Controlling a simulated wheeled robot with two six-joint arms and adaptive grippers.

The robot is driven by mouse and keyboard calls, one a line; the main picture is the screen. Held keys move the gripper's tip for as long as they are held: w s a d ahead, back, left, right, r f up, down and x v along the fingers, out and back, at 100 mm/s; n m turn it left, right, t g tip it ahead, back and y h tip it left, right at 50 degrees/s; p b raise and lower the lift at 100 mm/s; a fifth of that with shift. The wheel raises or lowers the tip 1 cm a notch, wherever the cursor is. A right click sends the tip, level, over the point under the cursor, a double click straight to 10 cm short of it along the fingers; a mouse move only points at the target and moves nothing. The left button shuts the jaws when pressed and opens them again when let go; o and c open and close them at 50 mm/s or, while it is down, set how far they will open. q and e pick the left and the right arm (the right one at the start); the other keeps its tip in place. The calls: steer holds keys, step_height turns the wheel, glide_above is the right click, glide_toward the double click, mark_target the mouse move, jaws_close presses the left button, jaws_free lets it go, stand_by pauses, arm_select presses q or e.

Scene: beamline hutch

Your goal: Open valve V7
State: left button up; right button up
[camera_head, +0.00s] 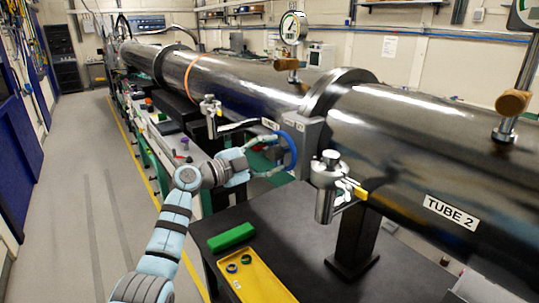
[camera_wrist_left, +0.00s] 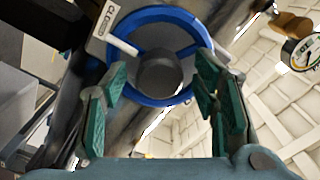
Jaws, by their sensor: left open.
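A blue handwheel (camera_head: 291,150) sits on the side of the grey block at the flange between two big steel tubes; no V7 mark is readable. In the left wrist view the blue handwheel (camera_wrist_left: 113,40) has a dark round hub (camera_wrist_left: 160,73) and a white bar by its rim. A partly cut-off label (camera_wrist_left: 108,18) reads "CLO". My left gripper (camera_head: 276,158) is at the wheel. In the left wrist view its green-padded fingers (camera_wrist_left: 160,72) are apart, on either side of the wheel's lower part. Whether they touch the rim I cannot tell. My right gripper is out of view.
A dark table (camera_head: 310,235) below carries a yellow tray (camera_head: 262,283) with small rings and a green block (camera_head: 231,237). A steel fitting (camera_head: 325,190) juts out right of the wheel. Tube 2 (camera_head: 440,130) fills the right. The floor aisle (camera_head: 90,190) at left is clear.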

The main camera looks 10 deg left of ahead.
arm_select(q)
steer(key=shift+d, duration=0.1)
steer(key=c, duration=1.2)
steer(key=shift+o, duration=0.2)
